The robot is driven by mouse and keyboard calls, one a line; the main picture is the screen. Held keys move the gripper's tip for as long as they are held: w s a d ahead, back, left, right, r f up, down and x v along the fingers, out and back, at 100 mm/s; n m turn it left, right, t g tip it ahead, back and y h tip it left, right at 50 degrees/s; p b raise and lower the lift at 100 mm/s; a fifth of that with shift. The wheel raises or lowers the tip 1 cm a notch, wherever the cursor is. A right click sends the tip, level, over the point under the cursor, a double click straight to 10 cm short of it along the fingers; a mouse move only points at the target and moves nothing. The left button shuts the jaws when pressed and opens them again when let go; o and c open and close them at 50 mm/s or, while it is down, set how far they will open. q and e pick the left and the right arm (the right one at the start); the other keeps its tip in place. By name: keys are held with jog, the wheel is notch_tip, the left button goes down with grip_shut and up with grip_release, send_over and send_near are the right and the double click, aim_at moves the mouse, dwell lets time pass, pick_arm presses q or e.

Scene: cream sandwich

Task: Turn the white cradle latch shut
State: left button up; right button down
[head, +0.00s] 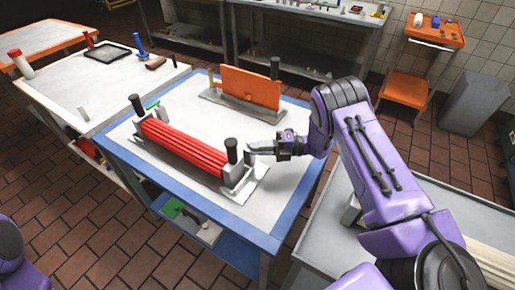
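A red ribbed roller (183,146) lies in a grey-white cradle (258,172) on the blue-edged table. An upright black handle stands at each end of the cradle, one at the left (136,104) and one at the right (231,151). Pale flat parts lie at the cradle's right end; I cannot tell which of them is the white latch. My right gripper (254,147) points left, just beside the right black handle. Its fingertips are too small to show whether they are apart or touching anything. My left gripper is out of view.
An orange panel (250,87) stands in a grey holder behind the roller. A white side table (100,85) with a black tray is at left. A grey bench (345,185) is under my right arm. The table (290,182) is bare right of the cradle.

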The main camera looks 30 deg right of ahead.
jog(key=shift+a, duration=0.2)
dwell(1.4)
